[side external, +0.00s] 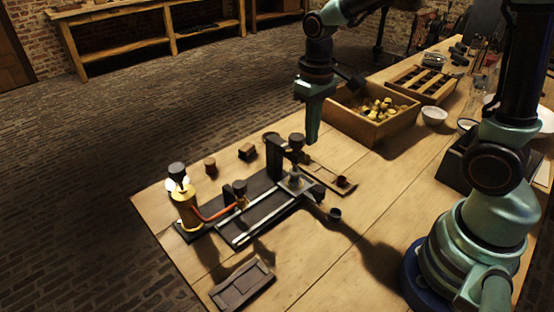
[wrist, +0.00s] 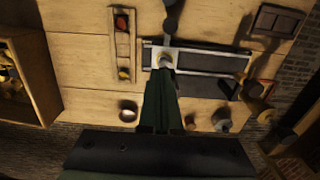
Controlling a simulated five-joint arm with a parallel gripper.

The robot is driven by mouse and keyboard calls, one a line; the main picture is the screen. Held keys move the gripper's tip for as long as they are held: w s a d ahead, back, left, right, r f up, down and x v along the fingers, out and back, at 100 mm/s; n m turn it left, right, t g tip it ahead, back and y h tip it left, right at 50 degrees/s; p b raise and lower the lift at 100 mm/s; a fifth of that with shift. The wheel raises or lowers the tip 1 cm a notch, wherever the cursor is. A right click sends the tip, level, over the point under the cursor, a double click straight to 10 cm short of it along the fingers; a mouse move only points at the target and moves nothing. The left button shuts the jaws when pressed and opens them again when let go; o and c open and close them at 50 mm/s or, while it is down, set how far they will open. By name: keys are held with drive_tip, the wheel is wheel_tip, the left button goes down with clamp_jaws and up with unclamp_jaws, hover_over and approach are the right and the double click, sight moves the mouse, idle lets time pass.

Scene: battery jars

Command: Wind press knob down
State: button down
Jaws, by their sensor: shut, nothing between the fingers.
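The press stands on the wooden table. In the side external view it shows a dark upright post (side external: 274,158) with a dark round knob (side external: 297,141) at its top right. The jar also shows in the wrist view (wrist: 163,60), just beyond my fingertips. My gripper (side external: 312,139) points down, shut and empty, close to the right of the knob. Whether it touches the knob cannot be told. In the wrist view my gripper (wrist: 162,72) hides the post and knob.
A brass cylinder (side external: 187,212) with a copper pipe stands at the rails' left end. A wooden crate (side external: 370,125) stands behind. The front table is clear beyond a dark panel (side external: 241,284).

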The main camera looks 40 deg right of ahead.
drive_tip(key=shift+w+a, duration=0.1)
drive_tip(key=shift+w, duration=0.15)
idle(0.8)
drive_tip(key=shift+s+a, duration=0.1)
drive_tip(key=shift+a, duration=1)
idle(0.4)
wheel_tip(320, 180, up, 6)
drive_tip(key=shift+s+a, duration=0.15)
drive_tip(key=shift+s, duration=0.1)
idle(0.6)
wheel_tip(320, 180, down, 6)
drive_tip(key=d, duration=0.1)
drive_tip(key=shift+d, duration=0.35)
idle(0.6)
